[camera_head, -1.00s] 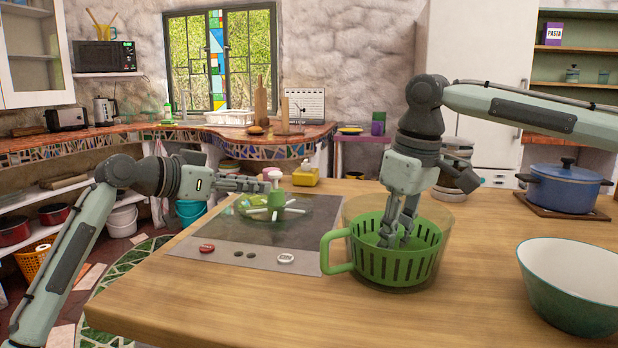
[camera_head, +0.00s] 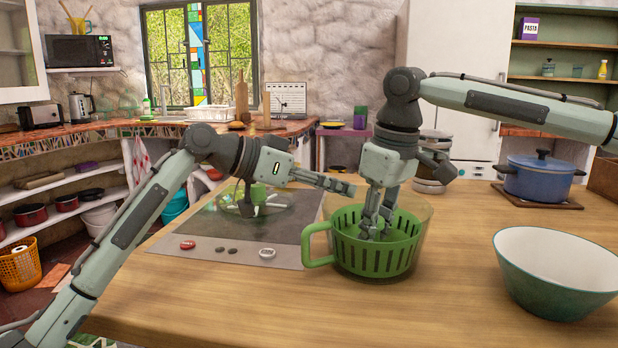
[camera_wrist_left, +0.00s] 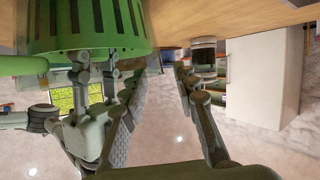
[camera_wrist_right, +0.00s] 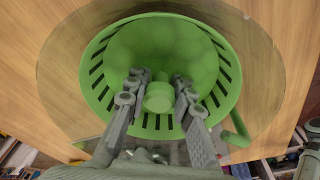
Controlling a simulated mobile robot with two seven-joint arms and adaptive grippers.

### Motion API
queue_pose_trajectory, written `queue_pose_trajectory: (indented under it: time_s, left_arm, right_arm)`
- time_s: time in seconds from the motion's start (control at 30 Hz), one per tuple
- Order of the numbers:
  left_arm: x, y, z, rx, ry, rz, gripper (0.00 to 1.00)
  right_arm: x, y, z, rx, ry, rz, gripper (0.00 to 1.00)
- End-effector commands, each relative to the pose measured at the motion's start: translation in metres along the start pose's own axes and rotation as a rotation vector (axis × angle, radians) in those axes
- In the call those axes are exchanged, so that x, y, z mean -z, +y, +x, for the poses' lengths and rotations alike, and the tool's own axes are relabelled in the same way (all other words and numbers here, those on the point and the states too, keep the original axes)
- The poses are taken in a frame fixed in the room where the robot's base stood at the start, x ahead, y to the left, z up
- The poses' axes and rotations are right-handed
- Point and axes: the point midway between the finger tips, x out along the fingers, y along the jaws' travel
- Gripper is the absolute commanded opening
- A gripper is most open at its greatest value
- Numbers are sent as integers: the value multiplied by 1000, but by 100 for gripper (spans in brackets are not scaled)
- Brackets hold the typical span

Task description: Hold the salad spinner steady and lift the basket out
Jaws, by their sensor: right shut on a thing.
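The salad spinner's clear bowl (camera_head: 428,215) stands on the wooden counter. A green handle (camera_head: 318,246) sticks out at its left. The slotted green basket (camera_head: 365,254) sits inside the bowl; it also shows in the right wrist view (camera_wrist_right: 107,60). My right gripper (camera_head: 377,232) reaches down into the basket and is shut on the basket's green centre knob (camera_wrist_right: 159,97). My left gripper (camera_head: 350,188) is beside the bowl's left rim, pointing right, fingers apart and empty. In the left wrist view, the basket (camera_wrist_left: 90,25) is close by its open fingers (camera_wrist_left: 147,75).
The clear spinner lid (camera_head: 258,196) lies on the dark cooktop (camera_head: 230,235), partly behind my left gripper. A green-and-white bowl (camera_head: 540,290) stands at the right front, and a blue pot (camera_head: 540,180) at the right back. The front counter is clear.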

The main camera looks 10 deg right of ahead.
Motion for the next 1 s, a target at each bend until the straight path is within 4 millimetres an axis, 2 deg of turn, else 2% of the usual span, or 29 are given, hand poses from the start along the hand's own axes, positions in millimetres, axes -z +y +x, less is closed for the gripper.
queue_pose_trajectory:
  time_s: [0.2, 0.6, 0.83, 1.0]
  left_arm:
    - [0, 0, 26, -1, 1, -1, 29]
    - [0, 0, 33, 1, 0, 0, 29]
    - [0, 0, 32, 1, 0, 0, 1]
    - [0, 0, 32, 1, 0, -1, 0]
  right_arm:
    - [0, 0, 0, 0, 1, 0, 0]
    - [0, 0, 0, 0, 1, 0, 0]
    - [0, 0, 0, 0, 1, 0, 0]
    - [0, 0, 0, 0, 0, 0, 0]
